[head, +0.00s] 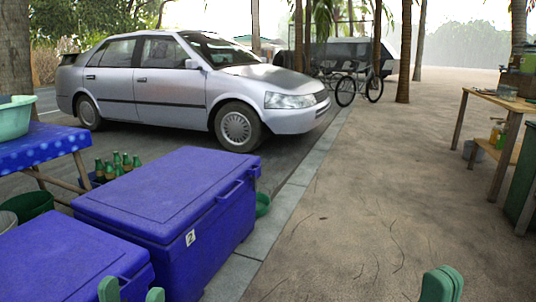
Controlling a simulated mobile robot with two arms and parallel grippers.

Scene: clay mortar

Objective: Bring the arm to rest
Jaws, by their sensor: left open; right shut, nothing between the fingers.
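My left gripper (131,292) shows at the bottom left as two green fingertips with a gap between them. It is open and empty, in front of a blue cooler box in the picture. My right gripper (441,284) shows at the bottom right, its green fingertips together. It is shut with nothing visible in it, over the sandy ground in the picture. Most of both arms is out of frame. I cannot make out a clay mortar.
Two blue cooler boxes (165,195) (60,262) stand at the lower left. A blue-covered table (40,145) stands behind them at the left edge. A wooden table (505,104) stands at the right. A silver car (170,85) is parked behind. The sandy middle is clear.

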